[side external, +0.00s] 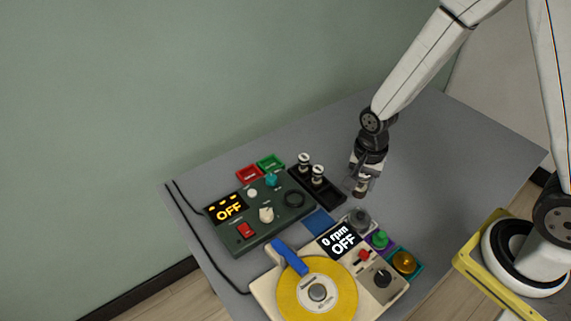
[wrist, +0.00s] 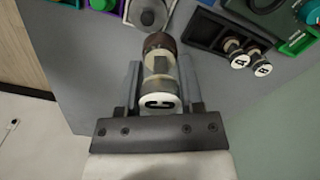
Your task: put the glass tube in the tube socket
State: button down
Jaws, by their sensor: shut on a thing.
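My gripper (wrist: 160,72) is shut on a glass tube (wrist: 159,66) with a brown base and a pale end marked with a dark letter. The brown base points away from the wrist. In the side view my gripper (side external: 361,186) hangs over the grey table, right of the black rack, and mostly hides the tube. A dark ring on the green control box (side external: 294,199) looks like the tube socket; I cannot be sure. Only part of this ring shows at the top right edge of the wrist view.
Two more capped tubes (side external: 304,161) (side external: 317,175) stand in the black rack (side external: 338,200). A cream machine with a yellow disc (side external: 320,285) stands in front. A grey round part (side external: 359,217) is near my gripper. Red (side external: 249,174) and green (side external: 271,162) trays lie behind.

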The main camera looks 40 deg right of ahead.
jog(key=w+a+f, duration=0.1)
jog(key=w+a, duration=0.3)
jog(key=w, duration=0.3)
jog(key=w+a+f+n, duration=0.1)
jog(key=w+a, duration=0.3)
jog(key=w, duration=0.2)
jog(key=shift+w+a+f, duration=0.2)
jog(key=shift+w+f, duration=0.05)
jog(key=shift+w, duration=0.15)
jog(key=shift+f, duration=0.15)
jog(key=shift+f, duration=3.05)
jog(key=shift+f, duration=0.5)
jog(key=shift+c, duration=0.7)
grip_release()
jog(key=shift+r, duration=0.15)
